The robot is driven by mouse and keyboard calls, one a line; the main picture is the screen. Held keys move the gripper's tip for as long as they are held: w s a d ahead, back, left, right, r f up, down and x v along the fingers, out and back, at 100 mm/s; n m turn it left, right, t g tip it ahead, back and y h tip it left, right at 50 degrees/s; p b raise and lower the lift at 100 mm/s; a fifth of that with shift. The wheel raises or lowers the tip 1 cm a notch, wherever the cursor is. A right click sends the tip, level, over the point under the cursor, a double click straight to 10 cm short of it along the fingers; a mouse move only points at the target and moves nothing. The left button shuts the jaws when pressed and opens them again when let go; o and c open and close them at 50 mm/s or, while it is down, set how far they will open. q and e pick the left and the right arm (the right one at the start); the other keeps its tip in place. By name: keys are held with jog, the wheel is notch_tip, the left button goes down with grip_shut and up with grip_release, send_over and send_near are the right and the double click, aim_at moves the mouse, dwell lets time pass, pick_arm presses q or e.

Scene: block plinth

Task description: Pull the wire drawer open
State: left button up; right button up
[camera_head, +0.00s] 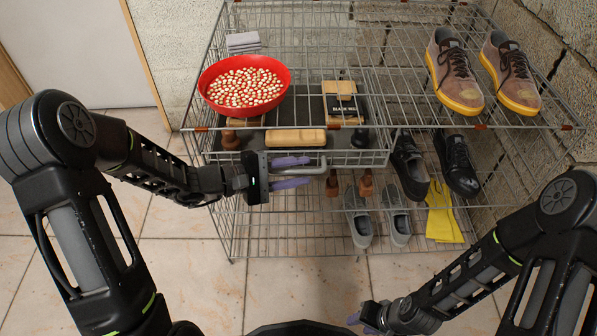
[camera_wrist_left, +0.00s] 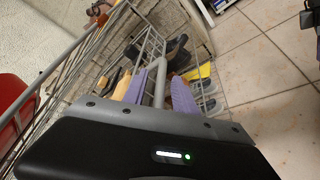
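The wire drawer (camera_head: 374,159) sits under the rack's top shelf, with brushes and dark items inside; I cannot tell whether it is fully shut. Its grey bar handle (camera_head: 318,166) sticks out at the front and also shows in the left wrist view (camera_wrist_left: 160,82). My left gripper (camera_head: 291,173) is at the handle, its purple fingers on either side of the bar. In the left wrist view, gaps show between the fingers (camera_wrist_left: 160,92) and the bar. My right gripper (camera_head: 362,319) is low at the bottom edge, away from the rack; its fingers are mostly hidden.
A red bowl (camera_head: 206,87) of speckled pieces and a folded grey cloth (camera_head: 243,42) stand on the top shelf. Brown shoes (camera_head: 455,75) are at its right. The tiled floor in front is clear.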

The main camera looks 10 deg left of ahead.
pick_arm(q)
jog(key=shift+d, duration=0.1)
jog(key=shift+c, duration=0.4)
grip_shut()
dwell(1.0)
